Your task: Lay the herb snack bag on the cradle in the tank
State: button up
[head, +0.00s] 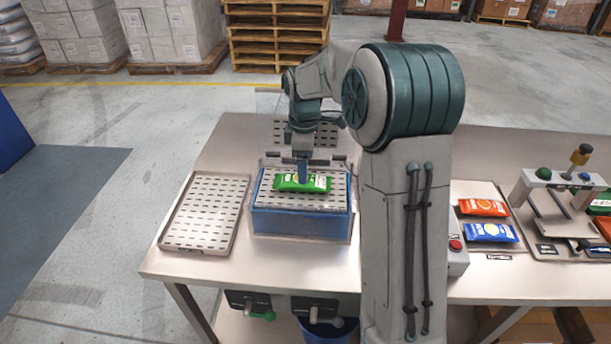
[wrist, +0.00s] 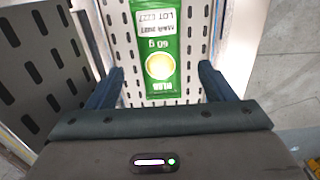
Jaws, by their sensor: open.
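The green herb snack bag (head: 301,183) lies flat on the perforated metal cradle (head: 325,200) in the blue tank (head: 300,224). In the wrist view the bag (wrist: 165,50) shows its pale round emblem and "60 g" print, with slotted metal on either side of it. My gripper (head: 303,172) points down at the bag from above. In the wrist view its two fingers (wrist: 161,72) are apart, one on each side of the bag's near end, with visible gaps to it. How high the fingertips are above the cradle I cannot tell.
A perforated tray (head: 165,243) lies left of the tank. Right of my arm are an orange bag (head: 482,208), a blue bag (head: 488,233), a red button (head: 455,245) and a metal frame with knobs (head: 555,178). The table's front left is clear.

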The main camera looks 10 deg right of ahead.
notch_tip(320, 180, up, 6)
jog(key=s+r+m+t, duration=0.25)
jog(key=s+m, duration=0.45)
jog(key=s, duration=0.7)
jog(key=s+f+m, duration=0.3)
jog(key=s+m, duration=0.4)
jog(key=s, duration=0.7)
jog(key=shift+d+f+t, duration=0.15)
jog(key=shift+f+t, duration=0.2)
jog(key=shift+t, duration=0.1)
